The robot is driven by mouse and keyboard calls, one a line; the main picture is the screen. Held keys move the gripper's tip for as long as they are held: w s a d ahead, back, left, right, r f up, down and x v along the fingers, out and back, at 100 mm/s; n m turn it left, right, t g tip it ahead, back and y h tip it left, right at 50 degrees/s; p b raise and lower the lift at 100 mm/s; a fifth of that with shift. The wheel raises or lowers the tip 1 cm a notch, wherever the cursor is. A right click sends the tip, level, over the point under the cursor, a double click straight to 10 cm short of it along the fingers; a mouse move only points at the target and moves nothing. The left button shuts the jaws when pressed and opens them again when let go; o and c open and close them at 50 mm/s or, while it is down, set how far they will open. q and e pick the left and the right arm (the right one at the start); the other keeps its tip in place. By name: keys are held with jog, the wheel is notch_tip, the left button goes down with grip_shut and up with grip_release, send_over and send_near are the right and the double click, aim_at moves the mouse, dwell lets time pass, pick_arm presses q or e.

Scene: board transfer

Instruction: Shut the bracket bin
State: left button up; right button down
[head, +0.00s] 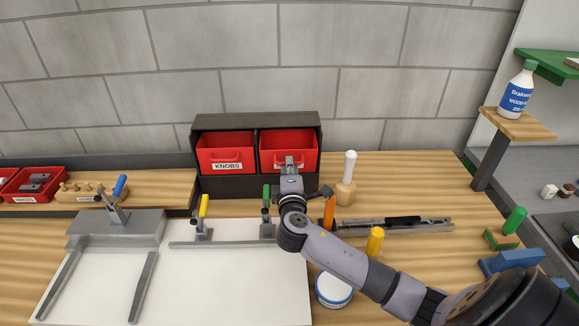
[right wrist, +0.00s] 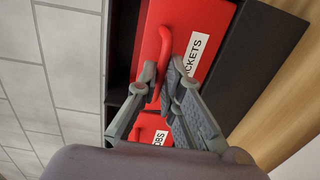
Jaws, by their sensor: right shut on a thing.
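The bracket bin (head: 306,146) is a red bin in the right slot of a black cabinet (head: 256,121). Its label, ending in "CKETS", shows in the right wrist view, where the red bin front (right wrist: 203,15) and its red handle (right wrist: 165,42) are close. My right gripper (head: 289,162) is in front of this bin and covers its handle and most of its label in the head view. In the right wrist view its fingers (right wrist: 162,78) are shut on the handle. I cannot tell how far the bin stands out. My left gripper is not in view.
The red KNOBS bin (head: 226,150) fills the left slot. Clamps with yellow (head: 204,206) and green handles stand on the white board below.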

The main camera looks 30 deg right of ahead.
jog(key=r+p, duration=0.1)
jog(key=p, duration=0.1)
jog(key=shift+w+d+g+p, duration=0.1)
jog(key=shift+w+g+p, duration=0.05)
jog(key=shift+g+p, duration=0.25)
jog(key=shift+w+d+y+p, duration=0.1)
jog(key=shift+w+y+p, duration=0.05)
jog(key=shift+y+p, duration=0.15)
jog(key=shift+w+d, duration=0.15)
jog(key=shift+w, duration=0.05)
jog(key=c, duration=1.7)
grip_release()
jog(key=v, duration=1.2)
